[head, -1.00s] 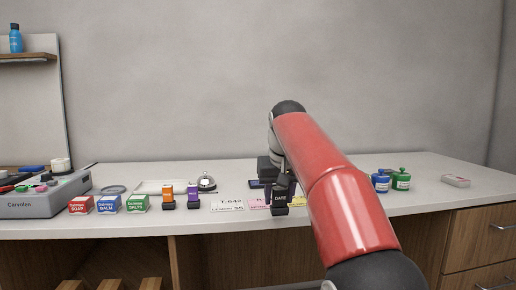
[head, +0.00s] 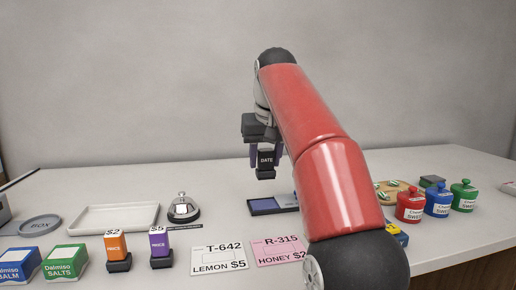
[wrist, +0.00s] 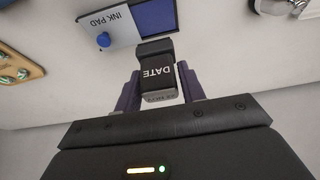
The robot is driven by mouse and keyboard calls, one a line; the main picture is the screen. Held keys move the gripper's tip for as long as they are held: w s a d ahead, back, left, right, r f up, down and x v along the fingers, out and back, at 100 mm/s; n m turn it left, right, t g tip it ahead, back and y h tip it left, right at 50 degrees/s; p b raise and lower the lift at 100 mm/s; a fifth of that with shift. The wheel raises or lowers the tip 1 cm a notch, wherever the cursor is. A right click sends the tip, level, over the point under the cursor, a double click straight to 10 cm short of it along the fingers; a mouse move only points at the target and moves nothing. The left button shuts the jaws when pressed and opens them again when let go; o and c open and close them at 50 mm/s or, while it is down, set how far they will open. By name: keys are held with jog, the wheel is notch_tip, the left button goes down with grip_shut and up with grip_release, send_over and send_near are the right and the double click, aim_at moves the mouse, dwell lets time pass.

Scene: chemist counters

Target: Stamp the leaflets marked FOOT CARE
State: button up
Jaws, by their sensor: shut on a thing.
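My gripper (head: 266,150) is shut on a black stamp labelled DATE (head: 265,160) and holds it upright above the counter. In the wrist view the purple fingers of my gripper (wrist: 160,92) are on either side of the DATE stamp (wrist: 156,74). The open ink pad (head: 264,205), with its blue pad, lies on the counter below and partly behind my arm. It also shows in the wrist view (wrist: 158,16), just beyond the stamp and apart from it. No leaflet marked FOOT CARE can be read in these views.
An orange PRICE stamp (head: 116,246) and a purple PRICE stamp (head: 159,243) stand near the front. A T-642 card (head: 219,258) and an R-315 card (head: 279,251) lie beside them. A bell (head: 183,210), a white tray (head: 115,218) and several jars (head: 437,204) stand around.

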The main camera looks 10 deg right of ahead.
aim_at(265, 173)
jog(key=shift+w, duration=0.2)
jog(key=shift+f, duration=0.2)
notch_tip(265, 173, down, 5)
jog(key=shift+s+r+b, duration=0.1)
jog(key=shift+r+b, duration=0.1)
jog(key=shift+b, duration=0.3)
jog(key=shift+f+b, duration=0.4)
jog(key=shift+f, duration=0.05)
jog(key=shift+f+b, duration=0.35)
jog(key=shift+f, duration=0.15)
dwell(0.7)
notch_tip(265, 173, up, 3)
jog(key=p, duration=0.2)
jog(key=shift+f+p, duration=0.2)
jog(key=shift+p, duration=0.2)
jog(key=shift+r, duration=2.2)
